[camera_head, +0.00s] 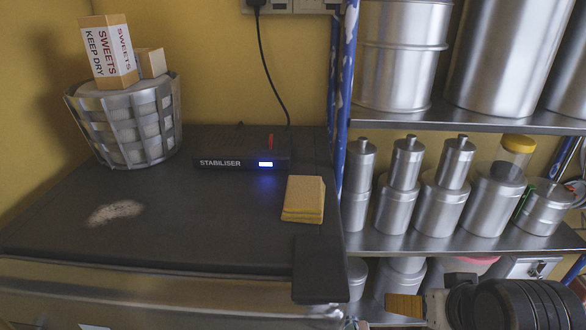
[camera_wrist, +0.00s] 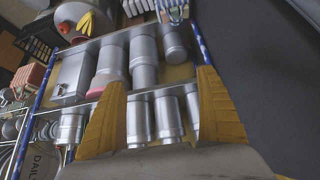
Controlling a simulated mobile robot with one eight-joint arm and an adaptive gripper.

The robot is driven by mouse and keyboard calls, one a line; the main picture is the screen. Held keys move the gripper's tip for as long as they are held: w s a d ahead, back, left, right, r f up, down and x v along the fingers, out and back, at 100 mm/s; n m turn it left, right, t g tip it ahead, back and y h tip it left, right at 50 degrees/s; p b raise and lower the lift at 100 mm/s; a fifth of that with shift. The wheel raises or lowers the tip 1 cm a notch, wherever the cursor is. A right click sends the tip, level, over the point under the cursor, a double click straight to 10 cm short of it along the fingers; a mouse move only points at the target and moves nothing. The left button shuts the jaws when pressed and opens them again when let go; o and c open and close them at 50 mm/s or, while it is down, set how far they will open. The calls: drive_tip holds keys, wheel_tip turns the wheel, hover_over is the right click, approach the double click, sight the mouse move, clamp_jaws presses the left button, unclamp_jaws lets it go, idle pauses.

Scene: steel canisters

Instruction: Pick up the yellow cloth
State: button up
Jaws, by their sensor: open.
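The yellow cloth (camera_head: 303,199) looks like a small folded stack. It lies on the dark top (camera_head: 200,225) near its right edge, just in front of the stabiliser box. My gripper (camera_head: 404,306) shows at the lower right of the head view, lower than the cloth and to its right, apart from it. In the wrist view my gripper (camera_wrist: 160,78) has its two yellow fingers spread wide with nothing held between them. The cloth does not show in the wrist view.
The black stabiliser (camera_head: 240,154) with a lit display sits behind the cloth. A metal basket (camera_head: 128,125) with a sweets box (camera_head: 108,50) stands at the back left. A blue post (camera_head: 346,90) and shelves of steel canisters (camera_head: 441,205) rise on the right. The dark top's front middle is clear.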

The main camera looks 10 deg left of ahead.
drive_tip(key=w+a+r+g+p, duration=0.1)
drive_tip(key=a+r+p, duration=0.1)
drive_tip(key=r+p, duration=1)
drive_tip(key=w+a+r+g+p, duration=0.1)
drive_tip(key=w+a+r+p, duration=0.1)
drive_tip(key=r+p, duration=1.05)
drive_tip(key=g+b, duration=0.2)
drive_tip(key=g, duration=0.3)
hover_over(305, 188)
drive_tip(key=shift+s+a+f, duration=0.15)
drive_tip(key=shift+f, duration=0.5)
drive_tip(key=shift+s+a+f, duration=0.1)
drive_tip(key=shift+a+f, duration=0.05)
drive_tip(key=shift+f, duration=0.45)
drive_tip(key=f, duration=0.2)
drive_tip(key=f+p, duration=0.1)
drive_tip(key=f, duration=0.2)
drive_tip(key=shift+w+d+f, duration=0.25)
drive_tip(key=shift+d+f, duration=0.1)
drive_tip(key=c, duration=1.2)
